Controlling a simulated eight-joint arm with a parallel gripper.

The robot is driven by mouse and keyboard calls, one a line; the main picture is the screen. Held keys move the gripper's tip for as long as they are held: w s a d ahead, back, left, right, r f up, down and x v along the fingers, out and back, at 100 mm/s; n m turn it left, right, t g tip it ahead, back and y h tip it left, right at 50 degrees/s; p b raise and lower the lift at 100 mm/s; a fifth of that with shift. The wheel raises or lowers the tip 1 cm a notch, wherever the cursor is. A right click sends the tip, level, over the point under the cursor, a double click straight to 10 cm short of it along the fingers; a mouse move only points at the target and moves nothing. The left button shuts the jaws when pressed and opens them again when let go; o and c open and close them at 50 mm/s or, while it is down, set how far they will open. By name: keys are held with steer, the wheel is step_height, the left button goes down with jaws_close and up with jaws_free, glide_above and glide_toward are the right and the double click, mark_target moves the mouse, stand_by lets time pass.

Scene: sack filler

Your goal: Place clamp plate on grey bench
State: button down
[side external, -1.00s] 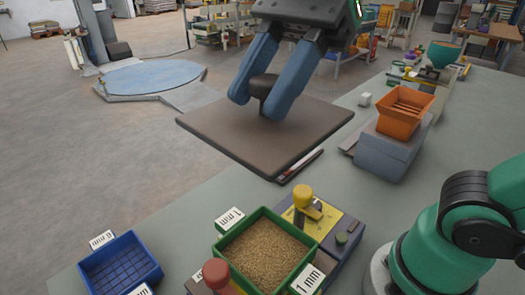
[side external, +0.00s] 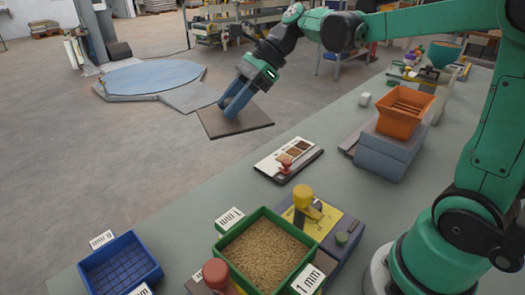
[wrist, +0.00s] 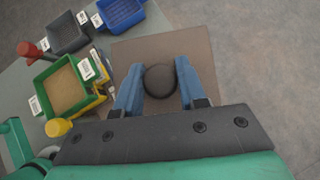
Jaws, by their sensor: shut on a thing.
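The clamp plate is a flat brown square (side external: 250,119) with a dark round knob. In the side view it appears past the bench's far-left edge, against the floor, held in the air. My gripper (side external: 228,108) is shut on its knob from above. In the wrist view the dark knob (wrist: 160,80) sits between the blue fingers, with the plate (wrist: 190,48) level-looking below. The grey bench (side external: 375,210) runs diagonally through the side view; in the wrist view it lies to the left of the plate.
On the bench stand a green tray of grain (side external: 268,255), a blue tray (side external: 120,265), a yellow-knobbed device (side external: 302,200), a sample card with a red-handled stamp (side external: 286,160), and an orange hopper on a grey block (side external: 405,110). A blue round platform (side external: 155,77) lies on the floor.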

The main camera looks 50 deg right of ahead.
step_height(320, 180, down, 18)
steer(key=shift+f, duration=0.15)
stand_by(0.3)
steer(key=shift+f, duration=0.15)
steer(key=c, duration=0.5)
jaws_free()
